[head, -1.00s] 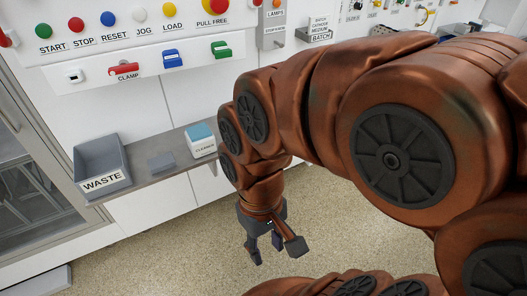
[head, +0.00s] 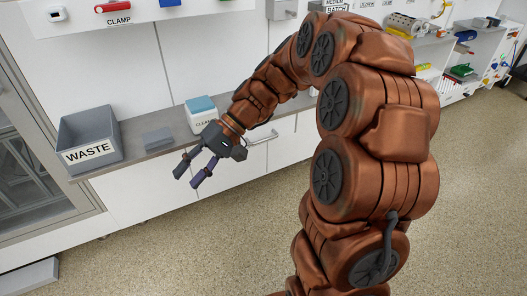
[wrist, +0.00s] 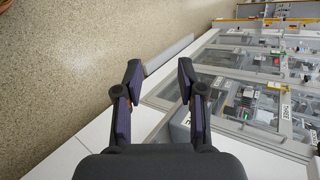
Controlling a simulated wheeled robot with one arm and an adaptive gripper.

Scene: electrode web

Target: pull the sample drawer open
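My gripper (head: 188,177) is open and empty in the head view, pointing left and down in front of the white fronts below the grey shelf. A silver bar handle (head: 262,137) shows on a white front to the right of my gripper, partly behind my wrist. I see no readable label on this front, so I cannot tell for sure that it is the sample drawer. The handle is apart from the fingers. In the wrist view my two fingers (wrist: 160,68) stand apart with nothing between them, and no handle shows there.
A glass-fronted cabinet (head: 30,165) is at the left. The speckled floor (head: 170,250) is clear.

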